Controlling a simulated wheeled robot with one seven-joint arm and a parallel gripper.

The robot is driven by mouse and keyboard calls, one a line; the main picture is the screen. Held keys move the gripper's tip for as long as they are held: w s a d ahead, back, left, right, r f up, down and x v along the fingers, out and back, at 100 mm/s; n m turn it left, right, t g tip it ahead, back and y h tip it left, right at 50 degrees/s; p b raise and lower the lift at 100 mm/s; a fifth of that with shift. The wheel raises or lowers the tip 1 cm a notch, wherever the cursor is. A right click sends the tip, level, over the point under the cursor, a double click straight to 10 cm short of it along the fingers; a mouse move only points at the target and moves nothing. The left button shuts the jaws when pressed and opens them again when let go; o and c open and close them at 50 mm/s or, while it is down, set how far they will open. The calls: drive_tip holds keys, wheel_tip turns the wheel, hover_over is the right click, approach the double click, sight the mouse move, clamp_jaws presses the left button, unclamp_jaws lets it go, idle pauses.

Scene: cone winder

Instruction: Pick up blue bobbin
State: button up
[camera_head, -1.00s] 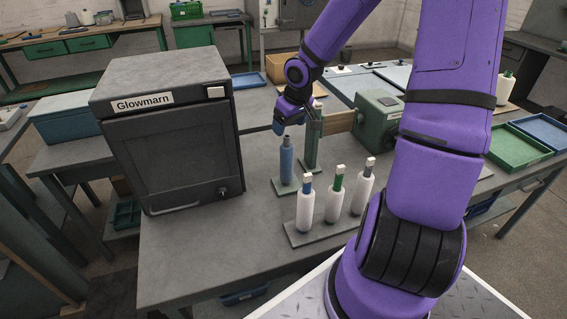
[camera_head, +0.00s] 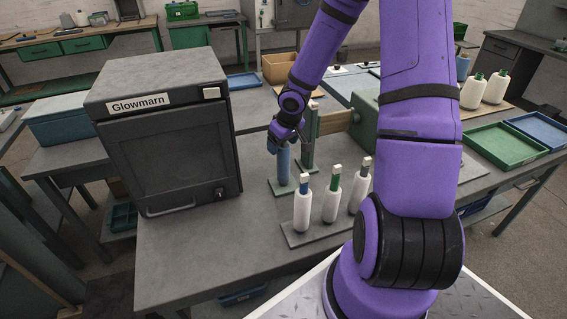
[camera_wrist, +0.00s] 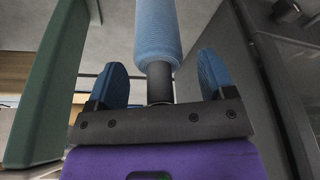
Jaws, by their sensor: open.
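The blue bobbin (camera_head: 284,165) stands upright on a small green base on the table, left of a green post (camera_head: 308,150). In the wrist view its blue yarn (camera_wrist: 158,35) runs out at the top of the picture, and its dark bare end (camera_wrist: 159,82) lies between my fingers. My gripper (camera_wrist: 158,80) is open, with one blue finger pad on each side of the bobbin's end. A gap shows on both sides. In the head view my gripper (camera_head: 279,143) is at the bobbin's top and partly covers it.
A dark Glowmarn cabinet (camera_head: 170,130) stands close on the left. The green post rises close beside my gripper. The table's front left is clear.

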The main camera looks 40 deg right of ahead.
drive_tip(key=shift+f, duration=0.1)
drive_tip(key=shift+c, duration=0.3)
drive_tip(key=c, duration=0.8)
